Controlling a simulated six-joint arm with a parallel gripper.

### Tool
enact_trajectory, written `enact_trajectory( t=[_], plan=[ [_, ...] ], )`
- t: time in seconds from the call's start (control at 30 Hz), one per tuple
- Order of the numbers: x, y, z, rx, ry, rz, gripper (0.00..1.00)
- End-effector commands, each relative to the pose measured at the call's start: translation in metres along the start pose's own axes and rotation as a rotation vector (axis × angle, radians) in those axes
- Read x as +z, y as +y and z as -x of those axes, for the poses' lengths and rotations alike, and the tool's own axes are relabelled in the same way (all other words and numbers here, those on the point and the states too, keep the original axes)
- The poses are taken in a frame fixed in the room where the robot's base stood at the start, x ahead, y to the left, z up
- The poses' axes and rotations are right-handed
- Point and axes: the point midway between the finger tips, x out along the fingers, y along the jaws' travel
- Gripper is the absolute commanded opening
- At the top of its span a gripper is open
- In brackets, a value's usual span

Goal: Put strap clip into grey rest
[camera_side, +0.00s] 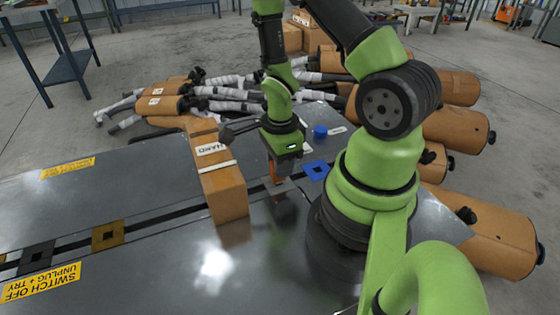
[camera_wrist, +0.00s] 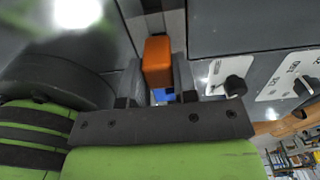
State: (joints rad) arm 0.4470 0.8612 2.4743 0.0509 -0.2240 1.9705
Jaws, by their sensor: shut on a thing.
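The strap clip (camera_wrist: 157,62) is an orange block. My gripper (camera_wrist: 158,82) is shut on it, with one dark finger on each side in the wrist view. In the side view my gripper (camera_side: 279,168) points down with the orange clip below it. The grey rest (camera_side: 284,188) is a flat grey square directly under the clip. A grey patch, probably this rest, shows beyond the clip in the wrist view (camera_wrist: 166,22). The clip's lower end looks very near the grey rest; I cannot tell whether they touch.
A blue rest (camera_side: 316,170) lies just right of the grey one. Yellow (camera_side: 108,236) and black (camera_side: 37,257) rests lie far left along the dark slot. A blue knob (camera_side: 320,131) is behind.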

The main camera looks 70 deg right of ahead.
Motion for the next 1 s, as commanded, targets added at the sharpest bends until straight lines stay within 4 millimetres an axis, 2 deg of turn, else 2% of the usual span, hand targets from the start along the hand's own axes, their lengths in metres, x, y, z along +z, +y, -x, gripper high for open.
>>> enact_trajectory(
  t=[0.47,0.5,0.6,0.87,1.0],
  plan=[
    [0.0001,-0.0003,-0.0091,0.000,0.000,0.000,0.06],
    [0.0001,-0.0004,-0.0087,0.000,0.000,0.000,0.36],
    [0.0001,-0.0004,-0.0086,0.000,0.000,0.000,0.57],
    [0.0001,-0.0004,-0.0081,0.000,0.000,0.000,0.57],
    [0.0003,-0.0008,-0.0018,-0.002,-0.001,-0.001,0.57]
  ],
)
